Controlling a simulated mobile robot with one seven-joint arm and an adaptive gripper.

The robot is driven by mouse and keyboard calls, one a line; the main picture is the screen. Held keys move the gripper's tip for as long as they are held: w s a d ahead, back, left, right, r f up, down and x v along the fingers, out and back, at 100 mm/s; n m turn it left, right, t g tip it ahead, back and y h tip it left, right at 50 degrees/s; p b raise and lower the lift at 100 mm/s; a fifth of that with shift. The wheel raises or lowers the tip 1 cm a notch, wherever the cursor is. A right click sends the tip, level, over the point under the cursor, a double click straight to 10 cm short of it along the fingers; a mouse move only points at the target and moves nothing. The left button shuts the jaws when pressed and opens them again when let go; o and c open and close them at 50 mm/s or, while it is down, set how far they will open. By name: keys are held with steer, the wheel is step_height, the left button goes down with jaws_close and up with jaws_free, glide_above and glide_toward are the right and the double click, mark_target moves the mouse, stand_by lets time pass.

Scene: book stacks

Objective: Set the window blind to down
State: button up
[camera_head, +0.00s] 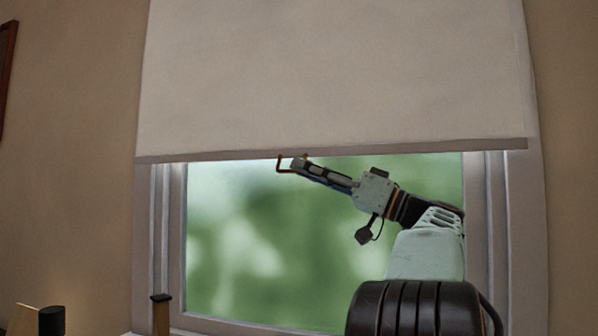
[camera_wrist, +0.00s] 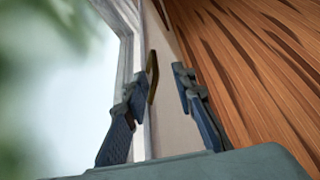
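The window blind (camera_head: 330,80) is a pale roller sheet hanging over the upper part of the window, with a straight bottom bar (camera_head: 430,146). A thin copper-coloured pull handle (camera_head: 279,165) hangs below the bar, left of its middle. My gripper (camera_head: 297,164) is at the handle, just under the bar. In the wrist view, the handle (camera_wrist: 152,77) shows between the two spread fingertips, closer to the left one. The gripper is open, with a clear gap to the right finger. I cannot tell whether the left finger touches the handle.
The window pane (camera_head: 260,240) below the blind is uncovered and shows blurred green outside. A dark-topped post (camera_head: 161,312) stands at the lower left of the window. A black cylinder (camera_head: 52,321) and a wooden piece (camera_head: 23,318) are at the bottom left corner.

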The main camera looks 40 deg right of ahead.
steer(key=b+v, duration=0.1)
steer(key=v, duration=0.7)
steer(key=shift+s+b, duration=0.2)
steer(key=shift+b, duration=0.2)
steer(key=shift+f, duration=0.1)
stand_by(0.4)
